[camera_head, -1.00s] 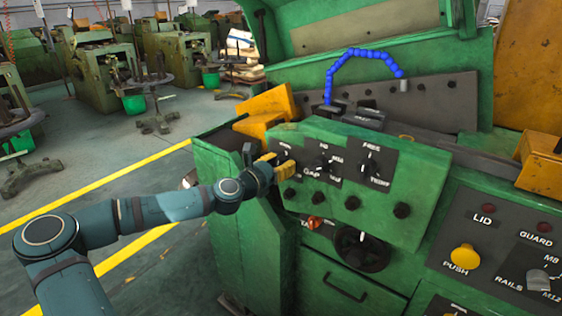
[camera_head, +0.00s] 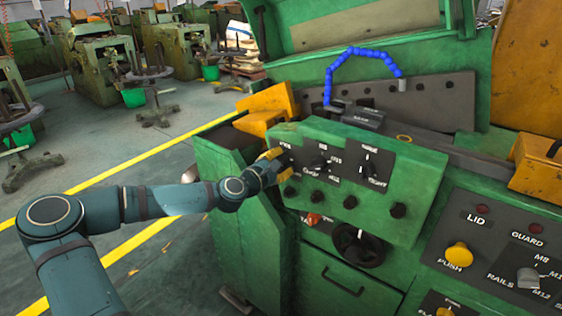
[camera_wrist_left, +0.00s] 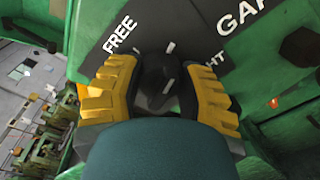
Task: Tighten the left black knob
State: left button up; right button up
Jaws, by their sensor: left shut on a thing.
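The left black knob (camera_wrist_left: 158,72) sits on a dark plate at the left end of the green control box, and in the wrist view it is between my yellow fingers. My left gripper (camera_head: 277,164) is shut on it, with one finger on each side. White lettering reading FREE (camera_wrist_left: 120,36) and a partly covered word ending in HT show beside the knob. In the head view, my fingers largely hide this knob. My right gripper is not in view.
Two other dials, a middle one (camera_head: 319,163) and a right one (camera_head: 369,169), share the plate. Several small black knobs (camera_head: 317,196) line the box below. A black handwheel (camera_head: 358,247) is lower, and a blue segmented hose (camera_head: 361,53) arches above.

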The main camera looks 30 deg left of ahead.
pick_arm(q)
jog(key=m, duration=0.5)
jog(key=shift+r+y, duration=0.1)
jog(key=shift+y, duration=0.2)
jog(key=m, duration=0.4)
jog(key=shift+m, duration=0.3)
jog(key=shift+y, duration=0.3)
jog(key=o, duration=1.2)
jog(key=shift+s, duration=0.5)
jog(key=s, duration=1.1)
jog(key=shift+a+r, duration=0.25)
jog(key=shift+r, duration=0.05)
